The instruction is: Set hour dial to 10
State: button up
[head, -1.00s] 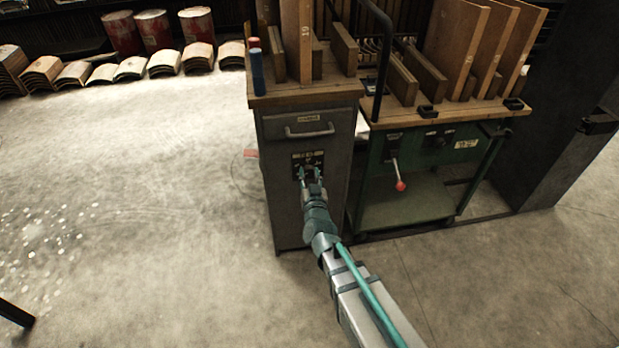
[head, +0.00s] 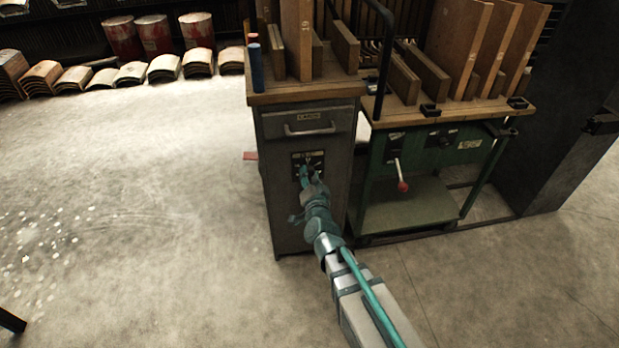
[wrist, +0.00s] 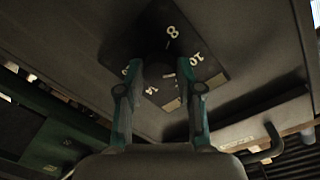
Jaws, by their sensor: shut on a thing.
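The hour dial (head: 316,158) is a dark square plate on the front of the grey cabinet, below its drawer. In the wrist view the dial plate (wrist: 152,42) appears turned, with pale numbers 8, 10 and 14 legible; another number at the left is partly hidden by a finger. A dark round knob (wrist: 160,66) sits at its middle. My gripper (head: 308,174) is at the dial, and in the wrist view its two teal fingers (wrist: 159,74) stand on either side of the knob, shut on it. The knob's pointer cannot be made out clearly.
The grey cabinet (head: 285,215) has a drawer handle (head: 310,130) above the dial. A green bench (head: 410,215) with a red-tipped lever (head: 402,186) stands to the right. Boards stand on both tops. Open floor (head: 130,190) lies to the left.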

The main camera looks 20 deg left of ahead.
aim_at(307, 144)
dwell(0.3)
jog(key=o, duration=1.2)
jog(key=shift+c, duration=0.2)
jog(key=shift+r, duration=0.1)
jog(key=shift+r, duration=4.9)
